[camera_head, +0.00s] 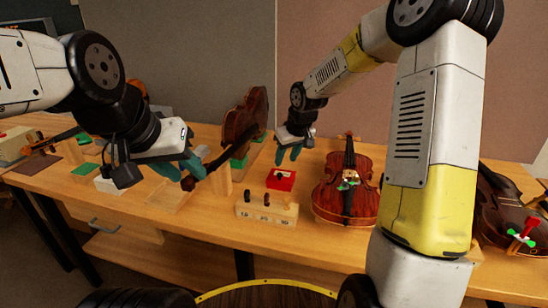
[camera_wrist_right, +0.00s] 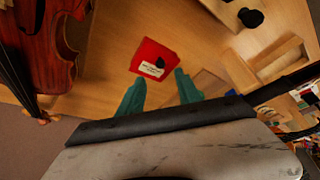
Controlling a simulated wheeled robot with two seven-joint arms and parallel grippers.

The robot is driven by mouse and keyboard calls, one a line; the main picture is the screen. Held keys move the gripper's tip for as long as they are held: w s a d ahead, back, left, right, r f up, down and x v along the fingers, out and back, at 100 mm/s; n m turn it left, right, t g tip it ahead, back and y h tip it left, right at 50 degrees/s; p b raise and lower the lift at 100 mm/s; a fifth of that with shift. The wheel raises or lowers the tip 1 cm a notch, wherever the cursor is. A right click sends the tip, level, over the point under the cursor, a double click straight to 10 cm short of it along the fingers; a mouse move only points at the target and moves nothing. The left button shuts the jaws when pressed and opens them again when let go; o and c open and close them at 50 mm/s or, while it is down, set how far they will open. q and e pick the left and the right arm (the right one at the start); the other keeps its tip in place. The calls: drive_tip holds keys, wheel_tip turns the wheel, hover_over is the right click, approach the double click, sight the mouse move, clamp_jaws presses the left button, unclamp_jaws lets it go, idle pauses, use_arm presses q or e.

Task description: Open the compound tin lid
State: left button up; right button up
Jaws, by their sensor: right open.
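The red compound tin (camera_head: 280,184) sits on the bench near its middle, with a small dark knob on top. In the right wrist view the tin (camera_wrist_right: 148,56) shows a pale label beside the knob, and its lid looks closed. My right gripper (camera_head: 289,154) is open and empty above and behind the tin. In the wrist view its two green fingertips (camera_wrist_right: 159,78) point at the tin, apart from it. My left gripper (camera_head: 194,166) is at the left, near a dark violin scroll; whether its fingers are open or shut is unclear.
A wooden block with dark pegs (camera_head: 266,211) stands in front of the tin. A red-brown violin (camera_head: 346,195) lies to its right, and a darker one (camera_head: 508,215) is at the far right. A tilted violin (camera_head: 243,122) stands behind left.

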sight(280, 174)
drive_tip(key=x, duration=0.7)
drive_tip(key=shift+w+a+f, duration=0.1)
drive_tip(key=shift+w+f, duration=0.05)
drive_tip(key=shift+f, duration=0.15)
drive_tip(key=shift+c, duration=0.4)
clamp_jaws()
idle(0.7)
